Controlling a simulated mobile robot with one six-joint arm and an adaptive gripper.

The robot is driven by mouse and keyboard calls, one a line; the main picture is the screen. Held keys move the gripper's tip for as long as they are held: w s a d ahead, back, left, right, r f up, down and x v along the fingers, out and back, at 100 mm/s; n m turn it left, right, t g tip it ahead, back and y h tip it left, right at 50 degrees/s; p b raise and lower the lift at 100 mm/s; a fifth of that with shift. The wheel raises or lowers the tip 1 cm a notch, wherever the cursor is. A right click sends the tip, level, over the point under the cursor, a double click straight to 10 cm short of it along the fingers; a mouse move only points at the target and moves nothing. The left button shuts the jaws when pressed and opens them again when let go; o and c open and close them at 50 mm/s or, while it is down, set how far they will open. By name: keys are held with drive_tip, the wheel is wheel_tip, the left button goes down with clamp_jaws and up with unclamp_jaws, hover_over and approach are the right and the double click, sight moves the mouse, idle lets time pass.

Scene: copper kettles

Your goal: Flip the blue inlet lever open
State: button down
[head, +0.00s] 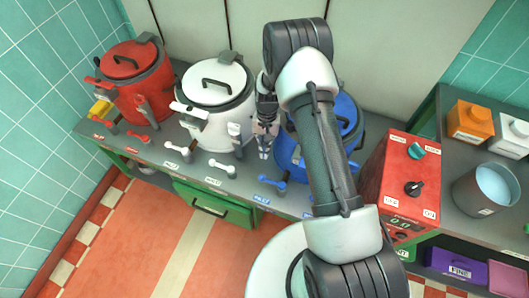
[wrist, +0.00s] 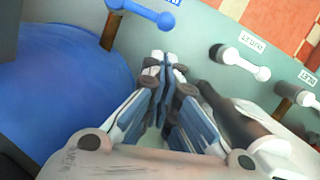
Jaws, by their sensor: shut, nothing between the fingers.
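The blue kettle (head: 287,152) stands on the counter, partly hidden behind my arm; its blue side (wrist: 65,85) fills the left of the wrist view. A blue lever (head: 272,182) lies at the counter's front, before the blue kettle. It also shows at the top of the wrist view (wrist: 143,12), partly cut off. Its label is too small or cropped to read. My gripper (head: 264,153) points down between the white and blue kettles, shut and empty. In the wrist view, its fingertips (wrist: 160,62) are together, apart from the blue lever, which lies beyond them.
The white kettle (head: 213,84) and its levers (head: 222,167) are close to my gripper's left. A red kettle (head: 138,85) stands farther left. A red control box (head: 396,180) is right of the blue kettle. A green drawer (head: 215,204) is below the counter.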

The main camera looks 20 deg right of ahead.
sight(272, 181)
drive_tip(key=b+x, duration=0.2)
drive_tip(key=x, duration=0.6)
drive_tip(key=shift+a, duration=0.15)
drive_tip(key=shift+s+a+n, duration=0.1)
drive_tip(key=shift+a+n, duration=0.1)
drive_tip(key=shift+n, duration=0.2)
